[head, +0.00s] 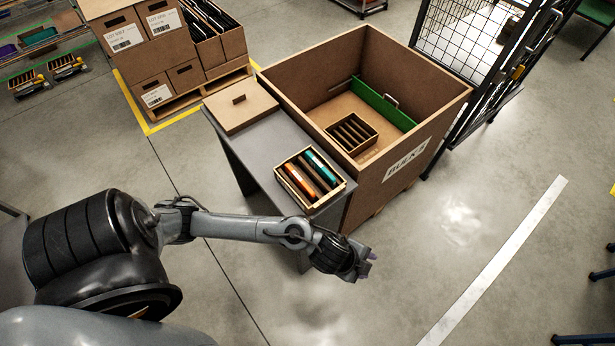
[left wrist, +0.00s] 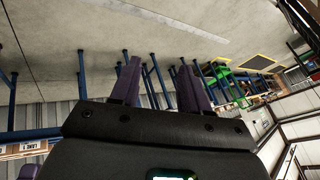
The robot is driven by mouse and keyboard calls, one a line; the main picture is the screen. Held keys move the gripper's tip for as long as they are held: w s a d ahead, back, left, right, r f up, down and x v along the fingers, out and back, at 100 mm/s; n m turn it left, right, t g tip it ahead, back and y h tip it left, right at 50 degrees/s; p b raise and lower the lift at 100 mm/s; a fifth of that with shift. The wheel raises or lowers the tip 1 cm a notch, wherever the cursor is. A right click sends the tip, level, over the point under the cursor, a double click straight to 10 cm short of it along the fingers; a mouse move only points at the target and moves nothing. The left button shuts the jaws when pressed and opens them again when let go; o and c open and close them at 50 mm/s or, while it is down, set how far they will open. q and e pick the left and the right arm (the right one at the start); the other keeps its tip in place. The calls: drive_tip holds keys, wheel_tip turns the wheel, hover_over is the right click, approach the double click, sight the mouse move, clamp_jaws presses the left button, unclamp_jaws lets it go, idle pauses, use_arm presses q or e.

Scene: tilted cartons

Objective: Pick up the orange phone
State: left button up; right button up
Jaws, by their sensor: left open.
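The orange phone (head: 301,184) stands in a slot of a small divided carton (head: 336,190) on the near end of a grey table. A teal phone (head: 321,166) is in the same carton, to the right of the orange one. My left gripper (head: 371,262) hangs in the air to the lower right of the carton, apart from it. In the left wrist view the two purple fingers of my left gripper (left wrist: 154,88) are spread with nothing between them. That view shows floor and distant racks, not the phone. My right gripper is not in view.
A large open box (head: 407,164) stands against the table's right side, with a divided carton (head: 352,133) and a green panel (head: 383,104) inside. A cardboard lid (head: 240,105) lies on the table's far end. Stacked cartons (head: 168,50) stand behind.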

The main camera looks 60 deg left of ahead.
use_arm(q)
drive_tip(key=w+a+r+m+g+p, duration=0.1)
drive_tip(key=w+a+r+m+p, duration=0.15)
drive_tip(key=a+p, duration=0.3)
wheel_tip(320, 180, up, 8)
drive_tip(key=r+m+g+y+p, duration=0.1)
drive_tip(key=g+y+p, duration=0.2)
drive_tip(key=g+p, duration=0.35)
hover_over(299, 178)
drive_tip(key=w+d+p, duration=0.1)
drive_tip(key=p, duration=0.1)
drive_tip(key=t, duration=0.1)
drive_tip(key=f, duration=0.2)
drive_tip(key=a+f, duration=0.1)
drive_tip(key=f, duration=0.1)
drive_tip(key=shift+s+f, duration=0.15)
drive_tip(key=shift+f, duration=0.75)
drive_tip(key=f, duration=0.3)
drive_tip(key=shift+s+d+f, duration=0.1)
drive_tip(key=shift+s+f, duration=0.25)
drive_tip(key=shift+f, duration=0.7)
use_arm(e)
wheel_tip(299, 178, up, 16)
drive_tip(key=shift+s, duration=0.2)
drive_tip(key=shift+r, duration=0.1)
